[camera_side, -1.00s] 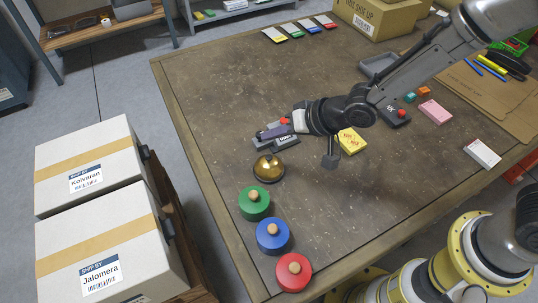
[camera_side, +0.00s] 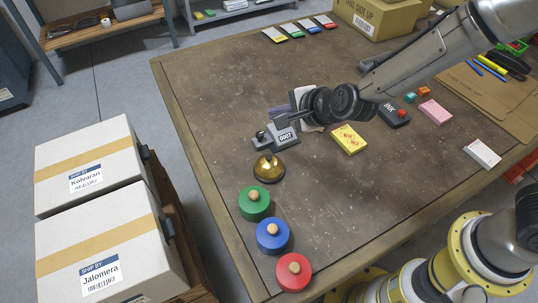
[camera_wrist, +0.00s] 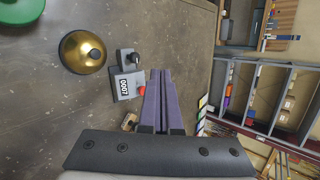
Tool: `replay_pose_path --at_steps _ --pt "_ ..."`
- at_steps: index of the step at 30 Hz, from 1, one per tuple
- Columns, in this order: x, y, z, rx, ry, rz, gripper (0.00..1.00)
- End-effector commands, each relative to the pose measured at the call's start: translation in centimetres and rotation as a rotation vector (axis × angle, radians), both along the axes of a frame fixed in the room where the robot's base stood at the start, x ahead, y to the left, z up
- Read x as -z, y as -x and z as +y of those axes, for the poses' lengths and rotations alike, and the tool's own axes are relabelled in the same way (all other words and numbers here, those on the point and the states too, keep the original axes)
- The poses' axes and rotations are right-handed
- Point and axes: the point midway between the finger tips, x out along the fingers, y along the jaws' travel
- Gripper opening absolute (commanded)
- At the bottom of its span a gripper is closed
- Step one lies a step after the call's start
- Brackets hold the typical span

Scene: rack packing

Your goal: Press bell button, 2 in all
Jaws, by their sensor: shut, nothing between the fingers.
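A grey counter device (camera_side: 276,138) stands just behind the bell and reads 0007. In the wrist view the counter (camera_wrist: 127,82) shows a black knob and a red button. My gripper (camera_wrist: 160,74) has purple fingers close together with nothing between them. The fingers are to the right of the counter in that view, apart from the bell.
Green (camera_side: 254,203), blue (camera_side: 273,236) and red (camera_side: 294,271) round pieces with wooden knobs line up in front of the bell. A yellow box (camera_side: 348,139) lies right of the counter.

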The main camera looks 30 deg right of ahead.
Motion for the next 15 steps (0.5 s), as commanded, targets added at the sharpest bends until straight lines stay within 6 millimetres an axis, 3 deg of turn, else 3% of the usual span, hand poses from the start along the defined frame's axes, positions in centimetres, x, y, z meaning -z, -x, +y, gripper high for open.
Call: replay_pose_path --at_steps 9,15 --pt "-0.6 1.5 0.7 0.355 -0.289 0.105 0.00" --pt "-1.1 2.7 2.1 0.397 -0.350 0.131 0.00"
